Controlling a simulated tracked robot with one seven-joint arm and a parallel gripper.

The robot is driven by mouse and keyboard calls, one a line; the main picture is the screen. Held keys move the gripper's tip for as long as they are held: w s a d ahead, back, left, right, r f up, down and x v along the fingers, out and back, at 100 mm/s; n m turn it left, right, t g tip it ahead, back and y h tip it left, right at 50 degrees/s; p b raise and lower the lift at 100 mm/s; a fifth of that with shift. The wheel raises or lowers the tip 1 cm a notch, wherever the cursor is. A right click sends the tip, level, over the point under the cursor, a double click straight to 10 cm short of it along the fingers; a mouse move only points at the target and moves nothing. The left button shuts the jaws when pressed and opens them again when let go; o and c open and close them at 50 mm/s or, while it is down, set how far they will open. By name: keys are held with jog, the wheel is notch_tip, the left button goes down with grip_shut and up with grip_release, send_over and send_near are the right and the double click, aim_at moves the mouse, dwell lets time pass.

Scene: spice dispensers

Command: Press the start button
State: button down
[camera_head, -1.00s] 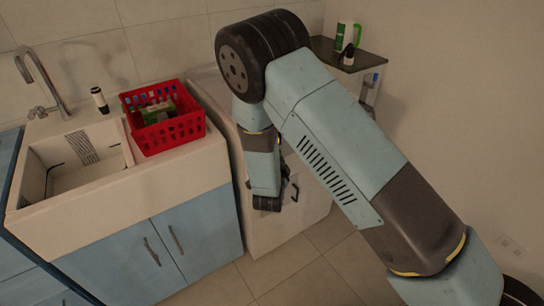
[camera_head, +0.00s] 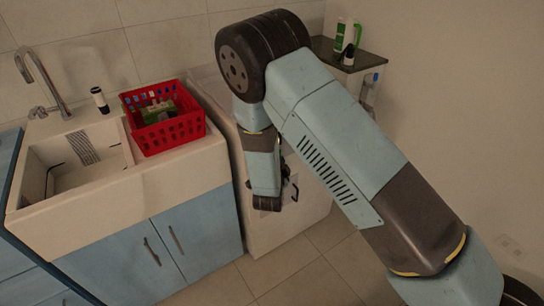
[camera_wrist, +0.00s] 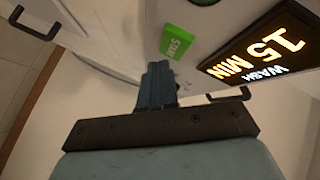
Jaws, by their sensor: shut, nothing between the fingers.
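The start button (camera_wrist: 176,41) is a green rectangle lettered START on the white front of the washing machine, which also shows in the head view (camera_head: 292,222). My gripper (camera_wrist: 158,68) is shut and empty, its dark blue fingers pointing at the machine's front. In the wrist view its tips appear just below and slightly left of the green button. I cannot tell whether they touch the panel. To the button's right, a black display (camera_wrist: 262,48) reads 15 MIN WASH in orange. In the head view my arm hides the button and display.
Dark handles (camera_wrist: 228,95) stick out near the display and at the wrist view's upper left (camera_wrist: 35,25). Left of the machine is a sink counter (camera_head: 185,165) with a red basket (camera_head: 172,133). A dark shelf (camera_head: 368,60) holding bottles stands behind my arm. Floor in front is clear.

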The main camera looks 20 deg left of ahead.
jog(key=shift+w+a, duration=0.1)
jog(key=shift+w+a+r, duration=0.1)
jog(key=shift+w+a, duration=0.05)
jog(key=shift+a, duration=0.05)
dwell(0.4)
jog(key=shift+w+a, duration=0.2)
jog(key=shift+a, duration=0.1)
dwell(0.9)
jog(key=shift+s+d, duration=0.1)
jog(key=shift+d, duration=0.05)
jog(key=shift+s+d, duration=0.4)
jog(key=shift+d, duration=0.05)
jog(key=s+d, duration=0.3)
jog(key=shift+s+d, duration=0.15)
jog(key=shift+d, duration=0.25)
dwell(0.5)
dwell(0.5)
